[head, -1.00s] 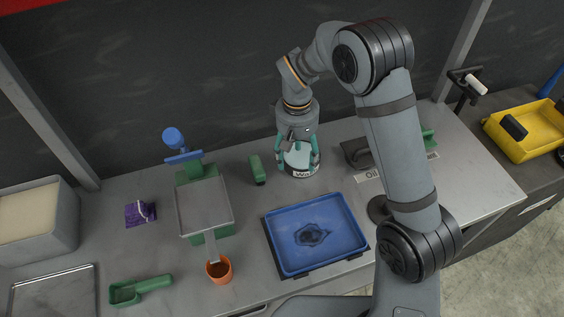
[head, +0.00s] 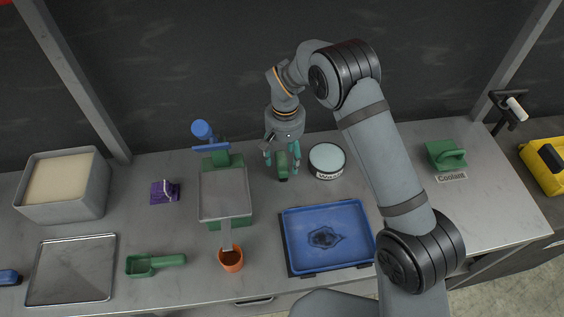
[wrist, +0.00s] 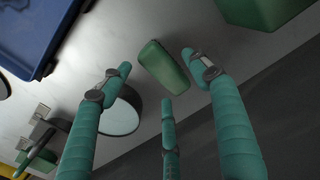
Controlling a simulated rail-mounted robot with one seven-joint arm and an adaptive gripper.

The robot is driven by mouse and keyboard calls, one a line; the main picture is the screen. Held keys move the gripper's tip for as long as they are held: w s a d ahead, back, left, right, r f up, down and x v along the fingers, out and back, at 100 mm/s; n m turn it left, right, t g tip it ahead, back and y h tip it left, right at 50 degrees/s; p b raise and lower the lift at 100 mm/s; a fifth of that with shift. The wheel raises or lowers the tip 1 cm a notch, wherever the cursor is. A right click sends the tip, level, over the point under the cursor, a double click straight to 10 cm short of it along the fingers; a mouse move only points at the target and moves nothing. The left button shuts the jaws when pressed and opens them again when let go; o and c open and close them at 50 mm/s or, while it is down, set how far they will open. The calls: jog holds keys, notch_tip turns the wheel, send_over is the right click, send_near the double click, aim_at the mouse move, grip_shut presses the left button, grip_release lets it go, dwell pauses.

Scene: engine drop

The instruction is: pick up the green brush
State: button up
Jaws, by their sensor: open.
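The green brush (head: 283,163) is a small, narrow green block near the back of the bench, between the grey pan and the round container. Its far end is partly hidden by my gripper in the head view. In the wrist view the green brush (wrist: 168,67) lies between the fingertips, with clear space around it. My gripper (head: 282,168) points down over it with its teal fingers spread; the gripper (wrist: 158,75) holds nothing. I cannot tell how far the fingertips are above the bench.
A round pale-topped container (head: 327,158) stands close on the right. A green stand with a grey pan (head: 223,193) is on the left. A blue tray (head: 292,262) lies in front. A green handled item (head: 446,154) sits by a Coolant label at the right.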

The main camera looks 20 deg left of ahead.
aim_at(285, 161)
notch_tip(285, 161, down, 3)
jog(key=shift+r+p, duration=0.1)
jog(key=shift+p, duration=0.3)
jog(key=shift+f+b, duration=0.3)
jog(key=shift+b, duration=0.2)
jog(key=shift+c, duration=0.9)
jog(key=c, duration=1.1)
